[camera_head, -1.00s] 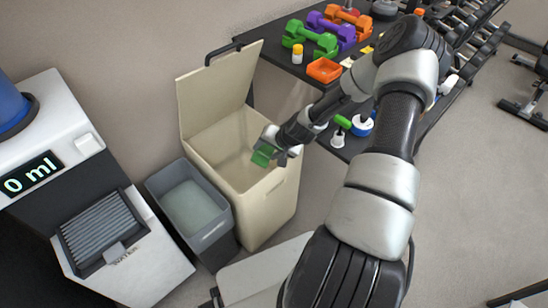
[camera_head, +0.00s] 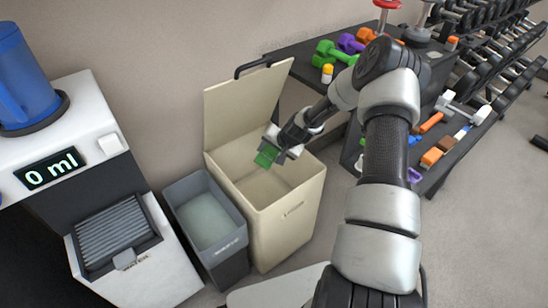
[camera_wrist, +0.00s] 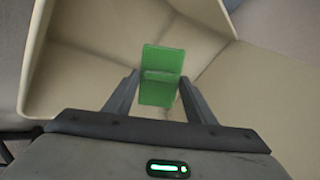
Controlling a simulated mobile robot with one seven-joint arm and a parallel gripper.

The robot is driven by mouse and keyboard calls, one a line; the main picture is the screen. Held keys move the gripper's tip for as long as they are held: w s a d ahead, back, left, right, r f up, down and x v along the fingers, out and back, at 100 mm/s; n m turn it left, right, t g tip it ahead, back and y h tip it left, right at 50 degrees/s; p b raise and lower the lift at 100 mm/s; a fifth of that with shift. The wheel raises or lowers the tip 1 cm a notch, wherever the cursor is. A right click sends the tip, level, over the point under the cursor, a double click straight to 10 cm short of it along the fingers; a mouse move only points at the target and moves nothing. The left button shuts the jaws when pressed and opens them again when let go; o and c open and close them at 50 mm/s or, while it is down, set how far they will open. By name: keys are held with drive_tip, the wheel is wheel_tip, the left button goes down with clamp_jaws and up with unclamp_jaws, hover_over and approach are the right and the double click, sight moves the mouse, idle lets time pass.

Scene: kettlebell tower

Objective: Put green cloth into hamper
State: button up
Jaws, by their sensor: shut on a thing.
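The green cloth (camera_head: 266,155) is a small bright green piece held at the tip of my gripper (camera_head: 275,150). In the wrist view the cloth (camera_wrist: 161,75) sits between the two fingers of my gripper (camera_wrist: 160,92), which is shut on it. The hamper (camera_head: 290,218) is a tall beige bin with its lid (camera_head: 243,100) raised at the back. The gripper and cloth are over the hamper's open mouth. The wrist view shows the beige inner walls (camera_wrist: 260,80) beyond the cloth. How deep the cloth hangs is hard to tell.
A grey bin (camera_head: 208,220) stands directly left of the hamper. A white water dispenser (camera_head: 150,275) with a blue jug (camera_head: 22,85) is further left. A dark shelf with dumbbells (camera_head: 335,52) stands behind and right of the hamper. Open floor lies at the right.

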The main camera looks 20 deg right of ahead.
drive_tip(key=shift+w, duration=0.15)
drive_tip(key=o, duration=1.2)
drive_tip(key=shift+r, duration=0.1)
drive_tip(key=p+v, duration=0.2)
drive_tip(key=v, duration=0.3)
drive_tip(key=shift+p, duration=0.3)
drive_tip(key=s+d, duration=0.4)
drive_tip(key=s, duration=0.9)
drive_tip(key=shift+d+p, duration=0.3)
drive_tip(key=shift+d, duration=0.1)
